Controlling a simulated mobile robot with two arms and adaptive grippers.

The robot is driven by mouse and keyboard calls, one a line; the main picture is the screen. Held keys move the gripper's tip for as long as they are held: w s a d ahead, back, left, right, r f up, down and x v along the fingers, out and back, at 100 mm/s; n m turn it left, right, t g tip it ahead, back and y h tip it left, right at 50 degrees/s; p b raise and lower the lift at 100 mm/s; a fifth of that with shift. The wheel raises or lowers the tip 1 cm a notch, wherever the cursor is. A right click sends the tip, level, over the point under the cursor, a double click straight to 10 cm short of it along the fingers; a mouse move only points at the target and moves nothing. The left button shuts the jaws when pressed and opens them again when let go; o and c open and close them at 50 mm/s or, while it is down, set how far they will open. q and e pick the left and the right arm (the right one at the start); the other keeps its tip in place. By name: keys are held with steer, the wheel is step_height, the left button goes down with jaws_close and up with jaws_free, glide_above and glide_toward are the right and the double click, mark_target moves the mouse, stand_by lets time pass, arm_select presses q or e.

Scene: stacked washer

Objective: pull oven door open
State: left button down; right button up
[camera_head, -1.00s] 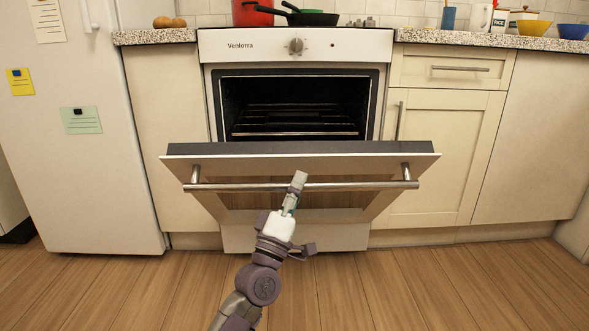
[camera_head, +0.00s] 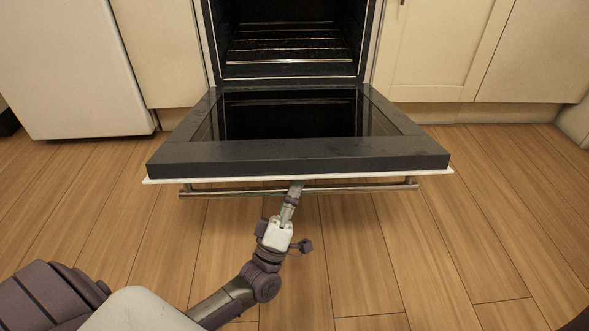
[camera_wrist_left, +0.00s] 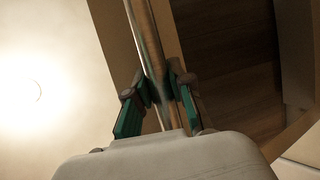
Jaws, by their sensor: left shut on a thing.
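The oven door (camera_head: 300,158) is swung far down in the head view, close to level, with its dark inner side and glass facing up. Its metal bar handle (camera_head: 350,189) runs along the front edge, under the white rim. My left gripper (camera_head: 296,186) is shut on the handle near its middle. In the left wrist view the handle bar (camera_wrist_left: 150,45) passes between the two green-sided fingers of that gripper (camera_wrist_left: 158,92). The oven cavity (camera_head: 290,40) is open, with wire racks inside. My right gripper is not in view.
A white fridge (camera_head: 70,65) stands at the left. Cream cabinets (camera_head: 440,50) flank the oven on the right, and another panel (camera_head: 160,50) on the left. The wooden floor (camera_head: 420,240) in front of the door is clear.

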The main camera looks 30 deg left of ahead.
arm_select(q)
steer(key=shift+s+d+f, duration=0.2)
steer(key=shift+f, duration=0.25)
steer(key=c, duration=1)
jaws_free()
steer(key=shift+a, duration=0.1)
